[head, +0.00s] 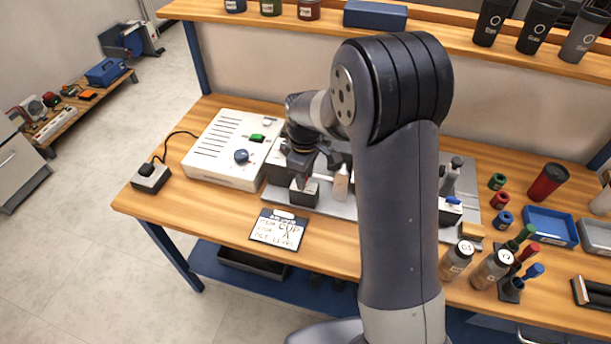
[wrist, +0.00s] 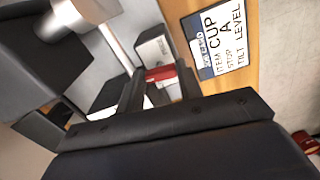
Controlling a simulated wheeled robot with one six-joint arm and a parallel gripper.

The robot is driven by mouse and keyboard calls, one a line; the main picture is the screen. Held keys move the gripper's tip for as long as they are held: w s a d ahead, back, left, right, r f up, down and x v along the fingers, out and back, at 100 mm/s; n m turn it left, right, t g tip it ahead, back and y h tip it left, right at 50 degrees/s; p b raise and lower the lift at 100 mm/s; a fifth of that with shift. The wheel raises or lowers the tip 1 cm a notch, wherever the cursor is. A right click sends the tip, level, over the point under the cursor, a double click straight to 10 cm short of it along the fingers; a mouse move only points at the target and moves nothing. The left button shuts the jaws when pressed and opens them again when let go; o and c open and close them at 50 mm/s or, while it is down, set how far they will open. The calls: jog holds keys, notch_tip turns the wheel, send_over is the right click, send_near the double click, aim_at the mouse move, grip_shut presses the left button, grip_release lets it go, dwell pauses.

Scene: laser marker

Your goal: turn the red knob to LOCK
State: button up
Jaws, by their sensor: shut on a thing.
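The red knob (wrist: 160,74) shows in the wrist view as a red piece between my two fingers, in front of a light grey block (wrist: 153,49). My gripper (wrist: 159,84) is shut on it. In the head view my gripper (head: 302,168) points down over a small block (head: 304,193) on the grey fixture plate (head: 338,206). The knob is hidden there by my gripper. No LOCK mark can be made out, and I cannot tell which way the knob points.
A job card (head: 278,230) reading CUP, A, LEVEL lies near the front edge. A white control box (head: 222,160) with a blue knob and a green switch stands at left. My arm covers the fixture's middle. Bottles (head: 458,258), cups and trays fill the right side.

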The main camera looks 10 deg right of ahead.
jog(key=shift+a+f+n, duration=0.1)
jog(key=shift+a+n, duration=0.05)
jog(key=shift+n, duration=0.55)
jog(key=o, duration=1)
jog(key=shift+w, duration=0.1)
